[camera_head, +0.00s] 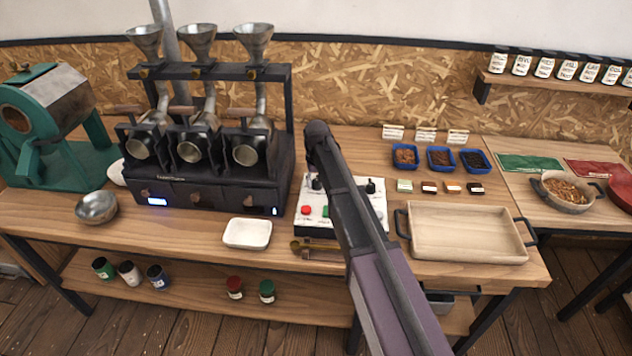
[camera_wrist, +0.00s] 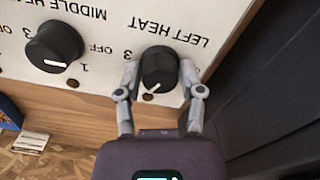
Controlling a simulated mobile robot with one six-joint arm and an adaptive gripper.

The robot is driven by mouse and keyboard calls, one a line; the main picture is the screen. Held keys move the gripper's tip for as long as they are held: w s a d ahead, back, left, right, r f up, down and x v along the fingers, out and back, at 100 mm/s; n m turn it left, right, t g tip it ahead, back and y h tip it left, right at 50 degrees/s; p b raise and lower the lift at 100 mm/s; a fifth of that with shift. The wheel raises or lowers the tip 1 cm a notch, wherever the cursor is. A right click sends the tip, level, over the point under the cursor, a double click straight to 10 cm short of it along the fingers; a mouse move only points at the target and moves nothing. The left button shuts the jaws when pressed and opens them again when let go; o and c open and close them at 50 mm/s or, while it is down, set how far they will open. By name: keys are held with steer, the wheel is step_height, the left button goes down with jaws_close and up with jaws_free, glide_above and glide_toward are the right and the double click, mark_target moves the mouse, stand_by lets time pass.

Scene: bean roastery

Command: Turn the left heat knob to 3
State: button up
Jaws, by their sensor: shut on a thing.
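The left heat knob (camera_wrist: 159,68) is a round black knob on a white panel, seen upside down in the wrist view under the label LEFT HEAT. My gripper (camera_wrist: 160,78) is shut on it, with one grey finger on each side. The knob's white pointer line slants toward the lower left of the picture. A printed 3 shows just left of the knob; the marks on its other side are hidden by the finger. In the head view the white control box (camera_head: 301,217) stands on the bench, and my arm crosses in front of it, hiding my gripper.
The middle heat knob (camera_wrist: 54,47) sits beside the left one. The black roaster (camera_head: 215,185) stands close to the box's left. A wooden tray (camera_head: 465,253) lies to its right, blue bins (camera_head: 440,158) behind it, and a white dish (camera_head: 247,233) at the front left.

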steer(key=m, duration=0.6)
steer(key=shift+s, duration=0.15)
steer(key=m, duration=0.6)
steer(key=shift+m, duration=0.4)
steer(key=o, duration=1.2)
steer(key=shift+n, duration=0.4)
